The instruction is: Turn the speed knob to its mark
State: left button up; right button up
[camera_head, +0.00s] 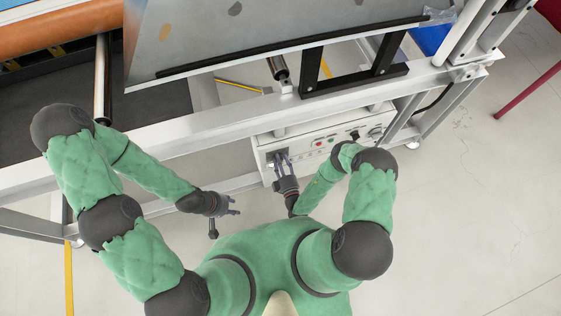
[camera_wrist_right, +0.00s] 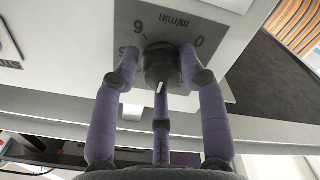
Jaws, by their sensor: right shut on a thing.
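The speed knob (camera_wrist_right: 161,64) is a dark grey round knob on a grey dial plate (camera_wrist_right: 185,18), seen in the right wrist view. The plate shows upside-down "m/min" lettering and numerals around the knob. A short white pointer line shows on the knob's near side. My right gripper (camera_wrist_right: 158,72) is shut on the knob, with a finger on each side and a third below it. In the head view my right gripper (camera_head: 282,161) is at the left end of the white control panel (camera_head: 315,147); the knob is hidden there. My left gripper (camera_head: 233,205) is open and empty, away from the panel.
The panel carries red and green buttons (camera_head: 325,141) and a black switch (camera_head: 354,135) to the right of my right gripper. A metal frame rail (camera_head: 215,133) runs above it. A large tilted grey board (camera_head: 230,40) stands behind. Pale floor (camera_head: 470,220) is clear at right.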

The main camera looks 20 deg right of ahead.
jog(key=shift+w+d+f, duration=0.1)
jog(key=shift+w+d, duration=0.1)
jog(key=shift+d, duration=0.1)
jog(key=o, duration=1.1)
jog(key=shift+f, duration=0.1)
jog(key=shift+a, duration=0.15)
jog(key=shift+s, duration=0.1)
jog(key=shift+s+d, duration=0.2)
jog(key=shift+s, duration=5.75)
